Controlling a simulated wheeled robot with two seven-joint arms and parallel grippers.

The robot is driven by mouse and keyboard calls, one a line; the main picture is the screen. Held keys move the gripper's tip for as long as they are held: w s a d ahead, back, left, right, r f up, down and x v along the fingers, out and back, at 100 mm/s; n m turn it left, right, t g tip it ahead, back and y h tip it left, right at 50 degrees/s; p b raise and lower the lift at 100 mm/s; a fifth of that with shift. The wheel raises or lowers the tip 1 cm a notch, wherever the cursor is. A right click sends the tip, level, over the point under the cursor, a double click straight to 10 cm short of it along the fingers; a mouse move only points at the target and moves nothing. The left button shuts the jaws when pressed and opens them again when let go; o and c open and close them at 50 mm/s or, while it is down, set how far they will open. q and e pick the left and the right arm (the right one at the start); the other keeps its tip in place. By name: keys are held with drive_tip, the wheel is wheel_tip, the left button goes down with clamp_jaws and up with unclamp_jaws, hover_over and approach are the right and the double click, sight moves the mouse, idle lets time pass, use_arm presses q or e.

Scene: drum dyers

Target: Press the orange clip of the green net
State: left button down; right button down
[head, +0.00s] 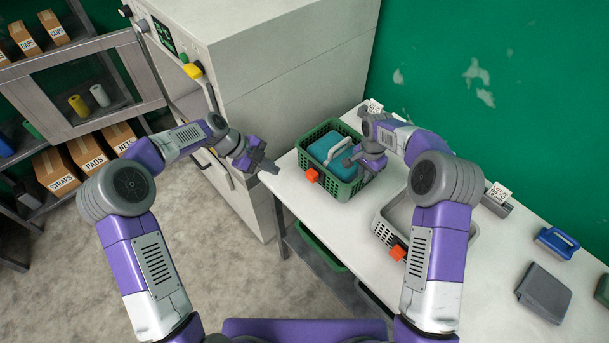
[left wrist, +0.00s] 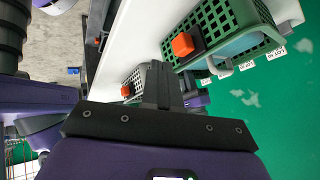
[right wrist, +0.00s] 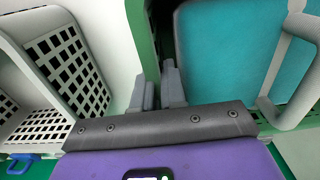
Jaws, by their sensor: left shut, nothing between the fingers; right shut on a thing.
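The green net (head: 337,190) is a slotted basket on the white table, holding a teal block (head: 331,148) with a grey handle. Its orange clip (head: 312,175) sits on the near rim and also shows in the left wrist view (left wrist: 182,44). My left gripper (head: 268,166) is shut and empty, in the air to the left of the net, apart from the clip. My right gripper (head: 365,163) is shut on the net's right wall; in the right wrist view its fingers (right wrist: 157,88) straddle the green wall (right wrist: 144,40) beside the teal block.
A pale grey net (head: 383,230) with its own orange clip (head: 398,252) stands to the right, partly behind my right arm. A large grey machine (head: 290,80) rises behind my left gripper. A blue handled block (head: 556,242) and dark grey block (head: 544,292) lie at the right.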

sight(312, 175)
use_arm(q)
drive_tip(key=shift+s+a+r+m+y, duration=0.2)
drive_tip(key=shift+s+r+m, duration=0.1)
drive_tip(key=shift+m, duration=0.3)
drive_tip(key=shift+s+a+r+m+y, duration=0.1)
drive_tip(key=shift+s+r+m+y, duration=0.15)
drive_tip(key=shift+m, duration=0.35)
drive_tip(key=shift+d+f, duration=0.15)
drive_tip(key=shift+f, duration=0.1)
drive_tip(key=x, duration=0.3)
drive_tip(key=w+d+x, duration=0.1)
drive_tip(key=x, duration=0.3)
drive_tip(key=w+r+x, duration=0.1)
drive_tip(key=x, duration=0.3)
drive_tip(key=shift+d, duration=0.25)
drive_tip(key=shift+w+d, duration=0.4)
drive_tip(key=shift+d, duration=0.05)
